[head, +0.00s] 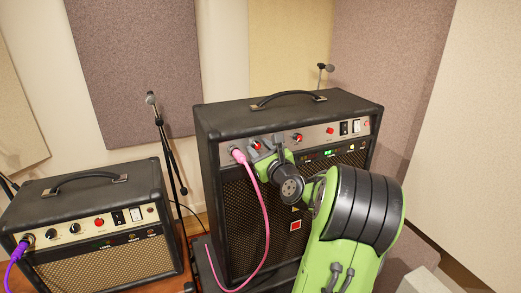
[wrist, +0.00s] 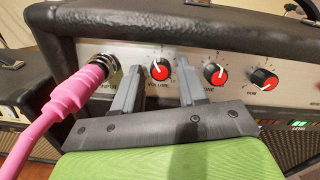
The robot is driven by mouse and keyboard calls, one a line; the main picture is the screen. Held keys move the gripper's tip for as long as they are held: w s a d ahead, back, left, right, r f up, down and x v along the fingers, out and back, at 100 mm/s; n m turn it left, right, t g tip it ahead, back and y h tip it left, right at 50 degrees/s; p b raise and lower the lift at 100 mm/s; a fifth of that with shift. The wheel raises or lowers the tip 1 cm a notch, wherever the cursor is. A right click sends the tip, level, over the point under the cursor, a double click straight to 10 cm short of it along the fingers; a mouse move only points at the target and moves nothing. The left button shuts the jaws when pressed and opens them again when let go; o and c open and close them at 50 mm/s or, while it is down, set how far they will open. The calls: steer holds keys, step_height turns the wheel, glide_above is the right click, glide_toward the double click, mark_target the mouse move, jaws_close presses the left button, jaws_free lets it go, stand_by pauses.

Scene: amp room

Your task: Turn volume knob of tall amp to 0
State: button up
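The tall amp (head: 235,215) stands at the centre of the head view, with a row of red-faced knobs on its silver panel. Its volume knob (wrist: 160,69), marked VOLUME, is just right of the input jack in the wrist view. My gripper (wrist: 160,77) is open in front of the panel, one finger on each side of the volume knob as seen from the wrist. I cannot tell whether either finger touches it. The knob's exact setting is too small to read. In the head view my gripper (head: 263,152) partly covers the panel's left part.
A pink cable (wrist: 75,95) is plugged into the input, close to my left finger. The tone knob (wrist: 215,73) is close to my right finger, with another knob (wrist: 263,78) further right. A smaller amp (head: 95,205) and a microphone stand (head: 165,140) are on the left.

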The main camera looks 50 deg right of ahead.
jaws_close()
steer(key=shift+n, duration=0.5)
steer(key=n+y, duration=0.1)
steer(key=n, duration=0.2)
steer(key=shift+n, duration=0.3)
steer(key=n+y, duration=0.1)
steer(key=n, duration=0.3)
steer(key=shift+d+b, duration=0.1)
steer(key=shift+b, duration=0.2)
steer(key=n, duration=0.3)
steer(key=n+y, duration=0.1)
steer(key=n, duration=0.2)
steer(key=shift+r+n+y, duration=0.1)
steer(key=shift+n+y, duration=0.2)
steer(key=shift+n, duration=0.1)
steer(key=n, duration=0.3)
steer(key=n+g+b, duration=0.1)
steer(key=n, duration=0.2)
steer(key=shift+d+g, duration=0.1)
steer(key=shift+g, duration=0.2)
steer(key=shift+s+r+n, duration=0.1)
steer(key=shift+n, duration=0.2)
